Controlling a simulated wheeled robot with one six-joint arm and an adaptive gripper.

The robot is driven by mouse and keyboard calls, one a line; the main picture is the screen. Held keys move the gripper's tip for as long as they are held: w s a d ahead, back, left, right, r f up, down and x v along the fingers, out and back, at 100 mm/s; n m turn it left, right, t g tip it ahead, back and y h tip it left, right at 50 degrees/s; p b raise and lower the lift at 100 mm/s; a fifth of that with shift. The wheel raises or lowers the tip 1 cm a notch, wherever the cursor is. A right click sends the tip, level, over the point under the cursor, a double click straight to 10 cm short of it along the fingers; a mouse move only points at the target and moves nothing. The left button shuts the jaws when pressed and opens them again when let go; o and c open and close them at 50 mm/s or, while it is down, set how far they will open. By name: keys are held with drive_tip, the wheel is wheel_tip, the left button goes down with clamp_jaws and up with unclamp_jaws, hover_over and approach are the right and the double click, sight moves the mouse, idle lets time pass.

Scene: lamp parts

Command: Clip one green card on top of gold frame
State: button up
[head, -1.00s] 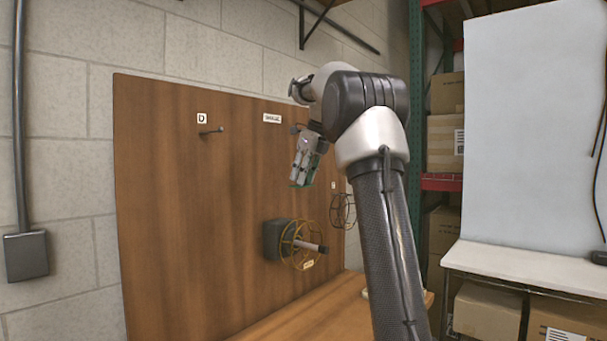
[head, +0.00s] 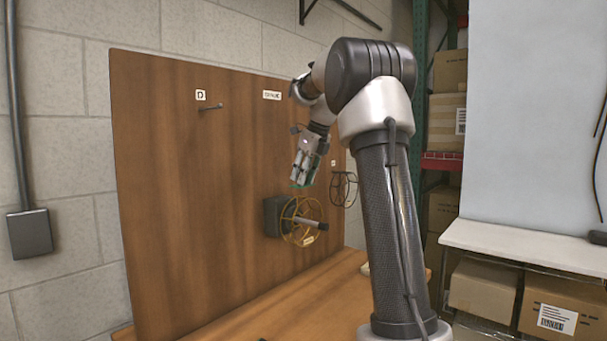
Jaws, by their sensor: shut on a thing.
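The gold frame (head: 299,238) is a round wire cage on a dark block fixed to the brown wooden board, with a grey rod sticking out of its middle. My gripper (head: 301,182) is in the head view above the gold frame, fingers pointing down. It is shut on a green card (head: 297,187), of which only a thin edge shows below and beside the fingertips. The card is apart from the frame in the picture, with a gap between it and the frame's top rim. No other green card is visible.
A dark wire frame (head: 343,188) hangs on the board to the right. A peg (head: 210,107) sticks out at upper left, beside small white labels. The wooden bench (head: 300,300) lies below. Shelves with boxes (head: 486,288) stand at right.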

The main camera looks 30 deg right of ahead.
drive_tip(key=shift+f, duration=1.6)
idle(1.3)
drive_tip(key=shift+r, duration=0.1)
drive_tip(key=o, duration=0.9)
